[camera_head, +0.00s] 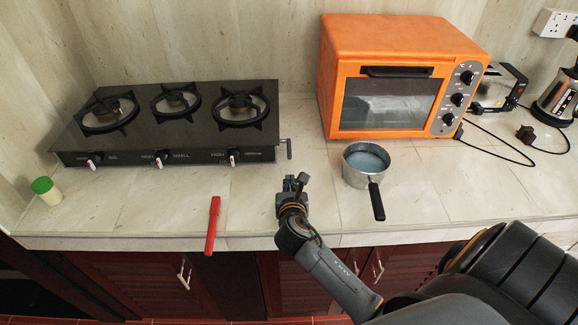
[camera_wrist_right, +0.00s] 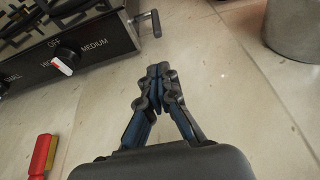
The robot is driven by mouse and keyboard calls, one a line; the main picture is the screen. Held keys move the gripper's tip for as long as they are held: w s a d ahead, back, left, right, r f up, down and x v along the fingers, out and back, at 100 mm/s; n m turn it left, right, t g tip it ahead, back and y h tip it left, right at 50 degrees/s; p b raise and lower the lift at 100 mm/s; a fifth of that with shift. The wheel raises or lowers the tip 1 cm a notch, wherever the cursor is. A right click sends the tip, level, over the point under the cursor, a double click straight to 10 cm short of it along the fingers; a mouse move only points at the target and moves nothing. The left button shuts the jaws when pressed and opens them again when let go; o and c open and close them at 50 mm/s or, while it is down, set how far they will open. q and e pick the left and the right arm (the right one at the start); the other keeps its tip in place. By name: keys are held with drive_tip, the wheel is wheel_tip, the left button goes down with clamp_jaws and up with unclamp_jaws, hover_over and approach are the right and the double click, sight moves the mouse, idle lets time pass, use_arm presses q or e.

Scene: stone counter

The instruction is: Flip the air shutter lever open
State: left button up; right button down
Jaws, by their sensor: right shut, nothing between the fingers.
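The black gas stove (camera_head: 150,135) stands at the back left of the counter. A small grey air shutter lever (camera_head: 286,147) sticks out from its right side near the front. In the right wrist view the lever (camera_wrist_right: 151,21) is at the top, with its end bent downward. My right gripper (camera_head: 296,182) is shut and empty over the counter, in front of the lever and apart from it. Its closed fingertips (camera_wrist_right: 158,72) show below the lever in the wrist view. My left gripper is not in view.
A red-handled tool (camera_head: 213,224) lies at the counter's front edge. A metal saucepan (camera_head: 357,175) stands right of my gripper, before an orange oven (camera_head: 400,75). A green-lidded jar (camera_head: 46,190) is at far left.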

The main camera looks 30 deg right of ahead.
sight(289, 173)
drive_tip(key=x, duration=0.8)
drive_tip(key=shift+d, duration=0.1)
drive_tip(key=shift+w+d+f, duration=0.25)
drive_tip(key=shift+w+d, duration=0.1)
drive_tip(key=shift+w, duration=0.25)
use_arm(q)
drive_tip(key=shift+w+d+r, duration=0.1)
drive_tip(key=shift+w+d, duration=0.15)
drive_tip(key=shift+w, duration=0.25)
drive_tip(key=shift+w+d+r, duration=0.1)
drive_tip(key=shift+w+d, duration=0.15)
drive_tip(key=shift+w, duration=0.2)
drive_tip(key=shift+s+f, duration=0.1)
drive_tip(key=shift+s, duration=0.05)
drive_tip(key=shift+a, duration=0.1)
